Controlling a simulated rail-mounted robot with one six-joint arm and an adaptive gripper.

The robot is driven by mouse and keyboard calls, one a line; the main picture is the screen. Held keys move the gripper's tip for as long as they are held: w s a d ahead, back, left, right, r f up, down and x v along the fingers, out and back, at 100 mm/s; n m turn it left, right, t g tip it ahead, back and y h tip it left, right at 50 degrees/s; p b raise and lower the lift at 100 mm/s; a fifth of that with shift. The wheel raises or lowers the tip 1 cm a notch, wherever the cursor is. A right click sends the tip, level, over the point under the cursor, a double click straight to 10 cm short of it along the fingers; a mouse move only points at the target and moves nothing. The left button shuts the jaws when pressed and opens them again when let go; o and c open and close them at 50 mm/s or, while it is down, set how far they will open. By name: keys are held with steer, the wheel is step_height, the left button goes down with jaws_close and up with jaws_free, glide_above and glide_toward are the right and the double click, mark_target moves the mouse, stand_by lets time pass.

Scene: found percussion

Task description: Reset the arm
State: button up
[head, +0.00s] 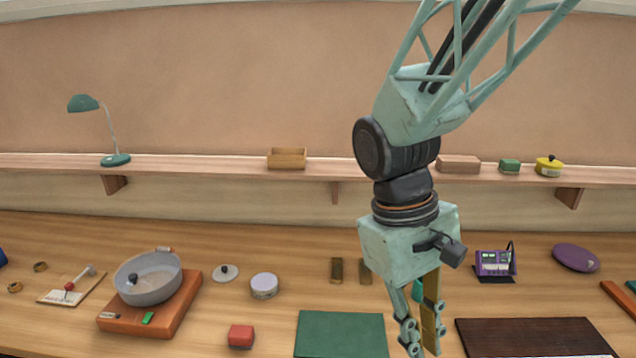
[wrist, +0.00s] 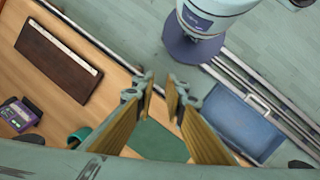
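My gripper (head: 422,340) hangs pointing down over the front of the workbench, between the green mat and the dark brown board. In the wrist view its two gold-padded fingers (wrist: 161,96) stand apart with a gap between the tips. The gripper is open and nothing is between the fingers. A teal object (head: 417,290) behind the fingers is partly hidden by them.
A green mat (head: 340,335) and a dark board (head: 535,338) flank my gripper. A grey pan (head: 148,290) sits on an orange base at left. A red block (head: 241,337) and a purple device (head: 495,262) stand on the bench. A shelf (head: 225,164) runs behind.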

steer(key=s+d+r+m+t+y, duration=0.2)
steer(key=s+d+r+m+t, duration=0.2)
steer(key=s+r, duration=0.7)
steer(key=shift+s+d+r+m+t+y, duration=0.25)
steer(key=shift+r+m+t, duration=0.45)
steer(key=shift+r, duration=1)
steer(key=shift+a, duration=0.15)
